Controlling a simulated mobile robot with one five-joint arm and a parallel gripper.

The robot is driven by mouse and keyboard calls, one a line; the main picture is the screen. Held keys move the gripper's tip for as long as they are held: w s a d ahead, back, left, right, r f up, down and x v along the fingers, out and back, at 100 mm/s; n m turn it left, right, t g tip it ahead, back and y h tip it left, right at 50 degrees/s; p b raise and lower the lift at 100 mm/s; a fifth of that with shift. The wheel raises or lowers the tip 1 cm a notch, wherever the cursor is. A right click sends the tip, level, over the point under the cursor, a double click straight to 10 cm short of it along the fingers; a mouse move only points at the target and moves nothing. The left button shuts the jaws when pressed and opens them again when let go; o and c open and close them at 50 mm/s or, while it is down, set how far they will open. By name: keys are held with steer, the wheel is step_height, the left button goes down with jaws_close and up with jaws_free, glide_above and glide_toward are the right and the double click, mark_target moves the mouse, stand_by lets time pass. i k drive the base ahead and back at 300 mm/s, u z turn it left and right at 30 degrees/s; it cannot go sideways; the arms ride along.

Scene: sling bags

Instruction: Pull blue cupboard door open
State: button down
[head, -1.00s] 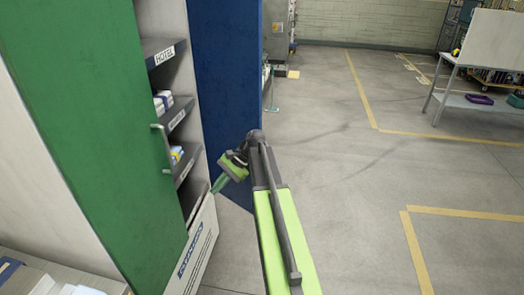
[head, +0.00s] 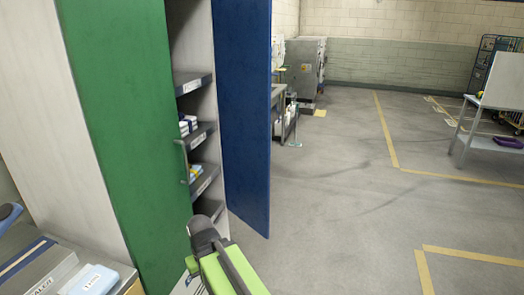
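The blue cupboard door (head: 243,110) stands swung open, its flat face toward me, to the right of the cupboard's shelves. The green cupboard door (head: 125,130) is on the left, with a vertical bar handle (head: 184,160). My arm reaches up from the bottom of the head view, its end in front of the lower part of the cupboard. My gripper's fingers are hidden behind the arm, so I cannot tell whether they are open or touch anything. No handle shows on the visible face of the blue door.
Shelves (head: 201,137) with small boxes show between the doors. A metal table (head: 497,142) stands at the far right. The grey floor (head: 340,220) right of the blue door is clear.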

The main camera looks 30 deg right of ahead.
mark_target(241, 29)
steer(key=u, duration=5.65)
steer(key=i, duration=0.15)
steer(key=z, duration=2.85)
steer(key=k, duration=2.2)
steer(key=z, duration=1)
steer(key=i, duration=1)
steer(key=z, duration=0.05)
